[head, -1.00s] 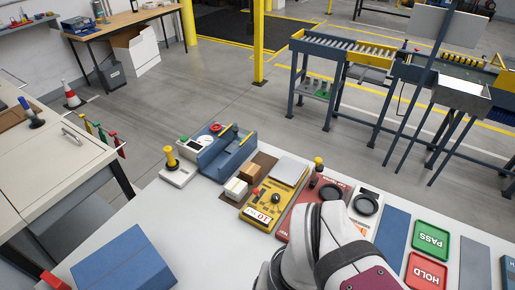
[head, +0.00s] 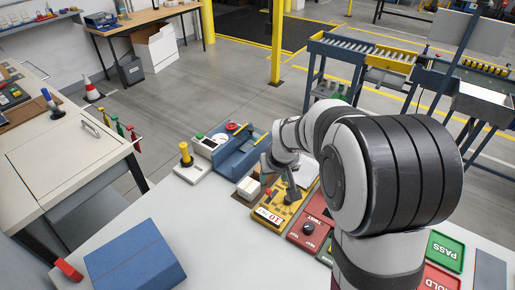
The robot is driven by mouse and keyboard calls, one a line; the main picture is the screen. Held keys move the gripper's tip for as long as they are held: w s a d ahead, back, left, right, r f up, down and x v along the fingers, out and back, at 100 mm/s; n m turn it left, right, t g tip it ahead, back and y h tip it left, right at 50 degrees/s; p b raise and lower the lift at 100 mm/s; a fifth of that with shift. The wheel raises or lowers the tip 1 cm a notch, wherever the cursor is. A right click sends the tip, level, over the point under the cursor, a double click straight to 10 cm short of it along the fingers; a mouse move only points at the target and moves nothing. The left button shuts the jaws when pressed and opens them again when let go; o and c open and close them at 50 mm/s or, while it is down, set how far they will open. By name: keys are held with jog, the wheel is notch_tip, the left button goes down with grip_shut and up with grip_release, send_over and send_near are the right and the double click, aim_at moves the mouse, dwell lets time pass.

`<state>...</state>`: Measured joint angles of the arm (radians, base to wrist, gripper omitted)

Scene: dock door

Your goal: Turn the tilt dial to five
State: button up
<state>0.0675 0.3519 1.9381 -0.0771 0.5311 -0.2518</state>
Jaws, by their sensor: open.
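No label reading "tilt" is legible, so I cannot tell for sure which knob is the tilt dial. A yellow device (head: 270,216) with a white "10" label stands on the bench; its black knob is now hidden by my gripper. My gripper (head: 284,188) is open and hangs over this device, pointing down. Whether it touches anything is too small to tell. A red panel (head: 298,239) with a black round knob (head: 308,228) lies just right of the yellow device, partly behind my arm.
A small white box (head: 248,187) and a blue cradle-like fixture (head: 240,155) stand left of the yellow device. A pedestal with a yellow knob (head: 185,154) is farther left. A blue box (head: 135,264) lies at front left. A green PASS tray (head: 446,250) is at right.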

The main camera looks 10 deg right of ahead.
aim_at(269, 191)
jog(key=x, duration=1.1)
jog(key=shift+f, duration=0.2)
grip_shut()
jog(key=shift+s, duration=0.1)
dwell(0.6)
